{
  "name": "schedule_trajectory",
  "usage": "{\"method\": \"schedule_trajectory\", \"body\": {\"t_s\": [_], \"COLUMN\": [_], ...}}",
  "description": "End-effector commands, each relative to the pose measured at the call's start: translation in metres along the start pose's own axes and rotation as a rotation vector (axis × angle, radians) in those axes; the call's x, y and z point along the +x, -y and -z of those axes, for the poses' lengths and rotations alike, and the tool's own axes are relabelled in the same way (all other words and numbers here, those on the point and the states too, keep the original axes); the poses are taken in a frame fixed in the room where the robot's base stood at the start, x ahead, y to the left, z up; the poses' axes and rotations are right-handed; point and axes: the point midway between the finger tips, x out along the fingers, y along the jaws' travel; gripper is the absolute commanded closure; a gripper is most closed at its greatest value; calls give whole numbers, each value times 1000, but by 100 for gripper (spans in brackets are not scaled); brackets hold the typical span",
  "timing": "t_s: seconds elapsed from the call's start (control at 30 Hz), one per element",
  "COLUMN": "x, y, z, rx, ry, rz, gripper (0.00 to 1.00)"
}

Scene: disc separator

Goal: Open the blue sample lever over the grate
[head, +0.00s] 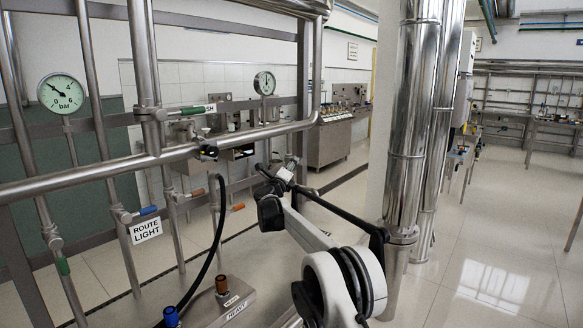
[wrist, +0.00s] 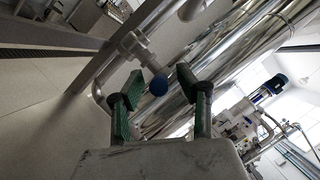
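In the wrist view a round blue end (wrist: 158,86) shows between the two green-padded fingers of my gripper (wrist: 160,79), in front of a metal valve fitting (wrist: 138,48). It may be the blue sample lever seen end-on. The fingers are spread apart, and I see no contact with it. In the head view my gripper is small, dark and partly hidden at the far end of my arm, so its fingers are not clear. A blue-handled lever (head: 148,210) sits on a pipe at the left, above the ROUTE LIGHT sign (head: 145,231). A dark slotted strip (wrist: 45,34), possibly the grate, lies at upper left in the wrist view.
Steel pipes (head: 100,180) cross the left side, with a pressure gauge (head: 60,93) and other levers, one green-handled (head: 192,110), one orange (head: 238,207). Thick shiny columns (head: 408,120) stand right of my arm. Floor (head: 490,270) at right is clear.

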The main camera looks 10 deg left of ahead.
Motion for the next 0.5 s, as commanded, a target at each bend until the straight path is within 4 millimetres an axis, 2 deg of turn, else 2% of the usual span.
{"method": "schedule_trajectory", "body": {"t_s": [0.17,0.43,0.5], "x": [0,0,0], "y": [0,0,0], "z": [0,0,0], "rx": [0,0,0], "ry": [0,0,0], "rz": [0,0,0], "gripper": [65,99,100]}}
